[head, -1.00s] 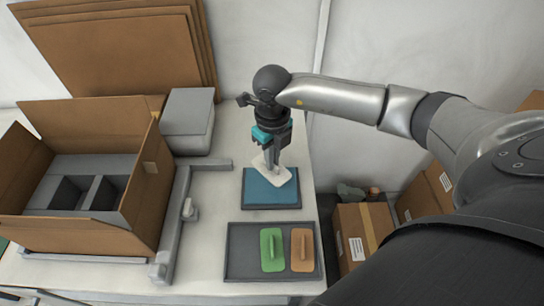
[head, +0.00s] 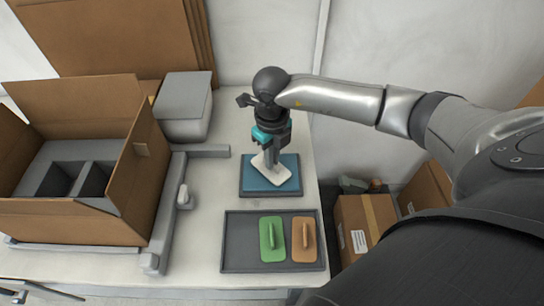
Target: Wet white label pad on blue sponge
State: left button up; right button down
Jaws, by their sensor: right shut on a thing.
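The white label pad (head: 270,174) is in my right gripper (head: 270,155), tilted, over the blue sponge. The blue sponge (head: 287,184) lies flat in a dark shallow holder on the table. The pad's lower end overlaps the sponge in the head view; I cannot tell whether it touches. My right gripper points down and is shut on the pad.
A dark tray (head: 234,240) with a green pad (head: 272,239) and an orange pad (head: 304,239) lies in front of the sponge. An open cardboard box (head: 90,225) with grey inserts and a grey rail (head: 169,220) stand at left. Cartons (head: 362,228) stand beyond the table's right edge.

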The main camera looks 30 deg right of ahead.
jog(key=shift+f+b, duration=0.45)
jog(key=shift+f, duration=0.15)
dwell(1.6)
jog(key=shift+r, duration=0.1)
jog(key=shift+r+p, duration=2.8)
jog(key=shift+r, duration=0.65)
